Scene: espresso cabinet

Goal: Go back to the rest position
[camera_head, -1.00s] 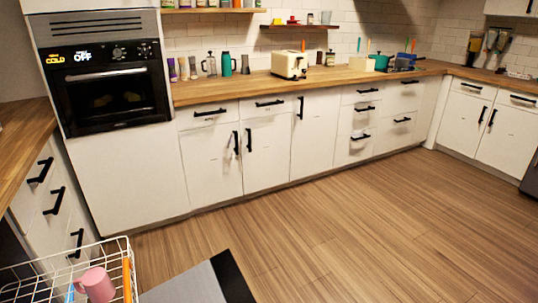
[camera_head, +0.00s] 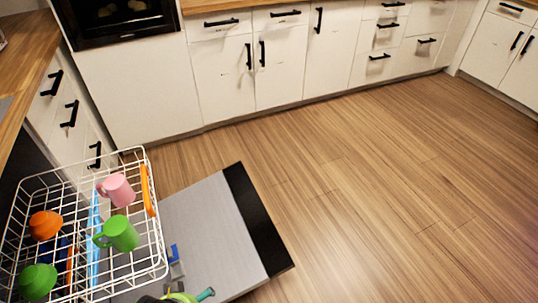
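Neither of my grippers shows clearly in the head view. A pulled-out white wire rack (camera_head: 158,232) stands at the lower left. It holds a pink mug (camera_head: 117,190), a green mug (camera_head: 119,233), an orange cup (camera_head: 45,225) and a darker green cup (camera_head: 38,281). An orange flat item (camera_head: 148,190) and a light blue flat item (camera_head: 95,240) are also in the rack. An open grey appliance door with a black edge (camera_head: 258,218) lies beside and below the rack.
White cabinets (camera_head: 225,75) with black handles line the back wall. A black oven (camera_head: 113,22) is at the upper left. A wooden counter (camera_head: 25,50) runs along the left. The wooden floor (camera_head: 390,190) is clear.

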